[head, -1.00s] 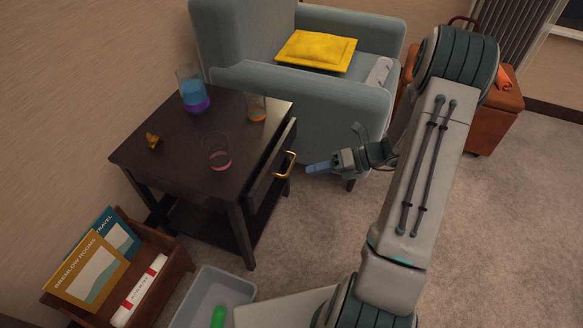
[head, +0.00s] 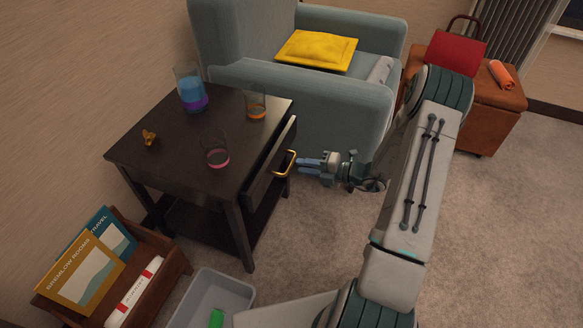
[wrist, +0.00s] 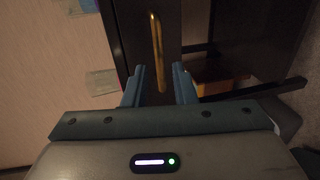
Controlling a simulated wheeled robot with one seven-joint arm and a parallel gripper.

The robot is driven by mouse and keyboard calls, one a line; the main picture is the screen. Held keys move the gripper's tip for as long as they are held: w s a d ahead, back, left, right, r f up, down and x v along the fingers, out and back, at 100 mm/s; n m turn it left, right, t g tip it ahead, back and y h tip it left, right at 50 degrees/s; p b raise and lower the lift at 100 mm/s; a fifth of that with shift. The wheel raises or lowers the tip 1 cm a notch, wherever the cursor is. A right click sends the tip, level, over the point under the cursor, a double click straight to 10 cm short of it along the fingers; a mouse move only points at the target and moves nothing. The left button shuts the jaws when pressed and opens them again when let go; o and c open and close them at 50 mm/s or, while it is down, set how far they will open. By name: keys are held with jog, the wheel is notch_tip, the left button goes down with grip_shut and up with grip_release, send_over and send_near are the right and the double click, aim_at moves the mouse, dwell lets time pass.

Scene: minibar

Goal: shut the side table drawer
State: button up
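The dark wooden side table (head: 135,158) stands left of centre in the head view. Its drawer (head: 262,177) is pulled partly out towards the right, and its front carries a brass handle (head: 291,163). My gripper (head: 303,166) is just right of the handle, pointing at it, with a small gap. In the wrist view my gripper (wrist: 159,85) has its two blue fingers apart with nothing between them. The brass handle (wrist: 157,50) shows ahead, upright in that view, on the dark drawer front (wrist: 140,35).
Several glasses, including a blue and purple one (head: 190,90), stand on the tabletop. A blue-grey armchair (head: 335,105) stands close behind the table. A wooden book box (head: 165,280) and a grey bin (head: 240,293) stand on the floor in front. Carpet to the right is clear.

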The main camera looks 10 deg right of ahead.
aim_at(277, 161)
jog(key=b+x, duration=0.1)
jog(key=x, duration=0.4)
grip_shut()
jog(key=shift+r+p+x, duration=0.2)
jog(key=shift+p+x, duration=0.15)
jog(key=shift+x, duration=0.75)
jog(key=shift+r+p+x, duration=0.25)
jog(key=shift+p+x, duration=0.05)
jog(key=shift+x, duration=0.75)
jog(key=shift+c, duration=0.2)
grip_release()
jog(key=shift+a, duration=0.2)
jog(key=shift+o, duration=0.2)
jog(key=shift+a, duration=0.15)
jog(key=shift+s+d+r, duration=0.15)
jog(key=shift+s+d, duration=0.05)
jog(key=shift+d, duration=0.45)
jog(key=p+v, duration=0.3)
jog(key=v, duration=0.9)
jog(key=shift+s+d+p, duration=0.3)
jog(key=shift+p, duration=0.05)
